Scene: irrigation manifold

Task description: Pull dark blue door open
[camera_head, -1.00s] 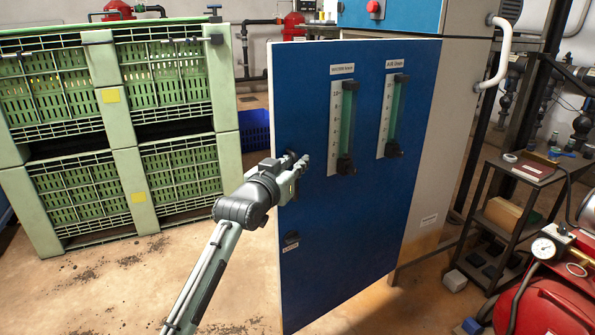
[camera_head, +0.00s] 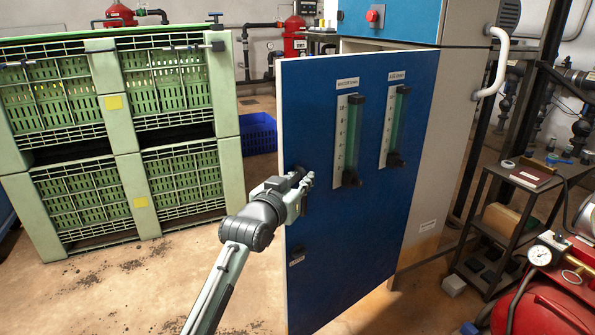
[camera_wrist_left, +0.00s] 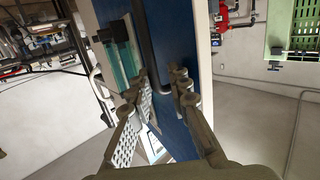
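The dark blue door (camera_head: 345,245) stands swung out from the grey cabinet (camera_head: 440,150), its free edge at the left. It carries two clear flow gauges (camera_head: 348,140) and a small dark latch plate (camera_head: 296,256). My left gripper (camera_head: 304,186) is at the door's dark handle, near the free edge. In the left wrist view, the fingers of my left gripper (camera_wrist_left: 163,88) stand apart, with the black handle bar (camera_wrist_left: 146,40) beside the left finger and blue door face showing between them. The exact contact is hard to see. My right gripper is not in view.
Green stacked crates (camera_head: 125,140) stand at the left, with a blue crate (camera_head: 259,134) behind. A dark metal cart (camera_head: 510,215) and a red tank (camera_head: 545,305) stand at the right. Concrete floor (camera_head: 130,290) is clear between the crates and the door.

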